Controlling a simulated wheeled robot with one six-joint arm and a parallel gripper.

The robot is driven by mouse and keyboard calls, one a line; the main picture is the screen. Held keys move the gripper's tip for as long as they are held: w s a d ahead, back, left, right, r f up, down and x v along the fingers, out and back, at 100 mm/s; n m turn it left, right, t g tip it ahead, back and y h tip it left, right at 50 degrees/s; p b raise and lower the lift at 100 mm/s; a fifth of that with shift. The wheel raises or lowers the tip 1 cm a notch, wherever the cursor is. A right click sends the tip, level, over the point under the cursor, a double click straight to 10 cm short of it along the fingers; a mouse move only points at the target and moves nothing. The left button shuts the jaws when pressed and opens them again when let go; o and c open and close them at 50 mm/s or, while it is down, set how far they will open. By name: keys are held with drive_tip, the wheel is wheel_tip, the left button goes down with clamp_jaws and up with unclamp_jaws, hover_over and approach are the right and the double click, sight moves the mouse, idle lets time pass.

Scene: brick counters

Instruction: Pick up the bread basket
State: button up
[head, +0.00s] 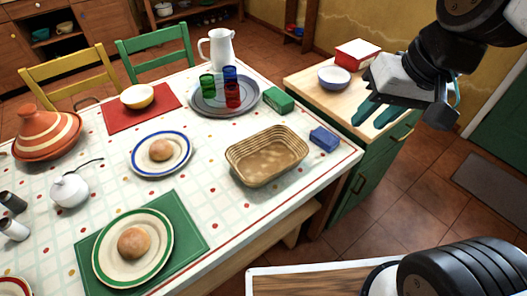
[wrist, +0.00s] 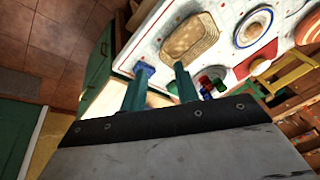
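The bread basket (head: 266,157) is a tan woven oval basket on the right part of the dining table, empty inside. It also shows in the wrist view (wrist: 189,37), beyond my fingers. My gripper (head: 383,112) is in the air over the green cabinet, right of the basket and apart from it. Its two green fingers stand apart with nothing between them; they show in the wrist view (wrist: 160,82) too.
A blue block (head: 324,138) lies right beside the basket, and a green box (head: 278,100) lies behind it. A round tray (head: 224,99) holds coloured glasses and a white pitcher (head: 218,50). A bowl (head: 334,78) and a red box (head: 357,53) stand on the cabinet.

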drive_tip(key=w+a+f+m+t+y, duration=0.1)
drive_tip(key=w+a+f+m+t, duration=0.2)
drive_tip(key=w+a, duration=0.65)
drive_tip(key=w+a+f+m+t+y, duration=0.1)
drive_tip(key=w+a+f+m+t, duration=0.15)
drive_tip(key=w+a, duration=0.75)
drive_tip(key=m+h, duration=0.8)
drive_tip(key=h, duration=0.7)
approach(282, 169)
drive_tip(key=shift+w, duration=0.8)
drive_tip(key=x, duration=0.5)
drive_tip(key=s+x, duration=0.1)
drive_tip(key=x, duration=0.1)
drive_tip(key=shift+w+d+f, duration=0.15)
drive_tip(key=shift+d+f, duration=0.15)
drive_tip(key=shift+d, duration=0.3)
